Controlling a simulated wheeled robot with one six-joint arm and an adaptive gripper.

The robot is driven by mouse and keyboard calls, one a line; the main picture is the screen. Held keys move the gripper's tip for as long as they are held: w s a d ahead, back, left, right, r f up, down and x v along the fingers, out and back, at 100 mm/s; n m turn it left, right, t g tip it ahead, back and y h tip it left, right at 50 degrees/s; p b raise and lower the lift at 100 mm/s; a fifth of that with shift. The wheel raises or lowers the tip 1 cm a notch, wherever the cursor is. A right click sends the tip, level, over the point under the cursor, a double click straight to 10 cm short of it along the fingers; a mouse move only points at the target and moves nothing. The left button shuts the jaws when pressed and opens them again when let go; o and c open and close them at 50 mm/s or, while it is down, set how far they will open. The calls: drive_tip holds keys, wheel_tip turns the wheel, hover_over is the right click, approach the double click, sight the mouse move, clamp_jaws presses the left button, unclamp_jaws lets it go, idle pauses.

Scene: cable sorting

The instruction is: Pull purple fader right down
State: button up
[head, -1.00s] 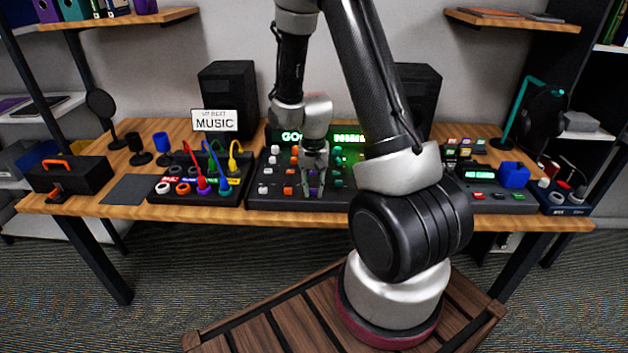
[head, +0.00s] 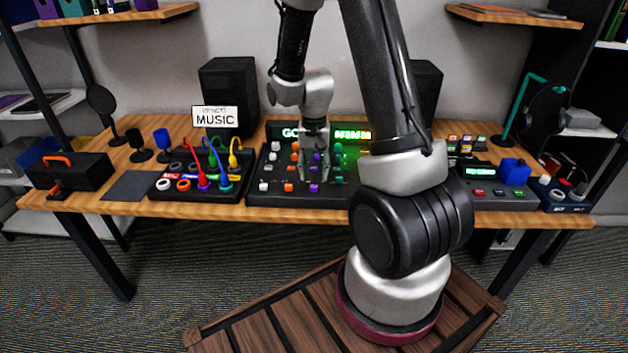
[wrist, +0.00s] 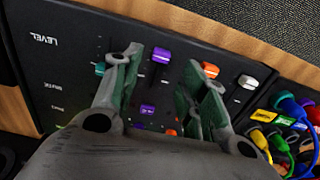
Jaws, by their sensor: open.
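The black mixer panel (head: 258,199) sits mid-table. A purple fader cap (wrist: 161,55) lies near the panel's front edge, in a row with teal (wrist: 100,69), orange (wrist: 210,69) and white (wrist: 247,81) caps. The purple cap also shows in the head view (head: 314,188), just in front of my gripper (head: 314,177). A second purple control (wrist: 148,110) is farther back on the panel. My gripper (wrist: 164,62) is open, pointing down, one finger on either side of the purple column, and holds nothing. Whether its fingertips touch the panel cannot be told.
A cable patch box (head: 196,188) with coloured plugs stands left of the panel. A smaller device (head: 498,198) stands right of it. A green-lit display (head: 352,135) is behind the controls. Two black speakers (head: 228,95) stand at the back.

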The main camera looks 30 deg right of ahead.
wheel_tip(320, 180, up, 7)
drive_tip(key=shift+r, duration=0.15)
idle(0.5)
drive_tip(key=s+a+r+n+t, duration=0.1)
drive_tip(key=s+r+n+t, duration=0.1)
drive_tip(key=s+r, duration=0.7)
drive_tip(key=s+a+r+n+t, duration=0.2)
drive_tip(key=s+r+n, duration=0.2)
drive_tip(key=s+r, duration=0.6)
drive_tip(key=shift+s+r+n, duration=0.15)
drive_tip(key=shift+s+n, duration=0.25)
drive_tip(key=shift+s, duration=0.35)
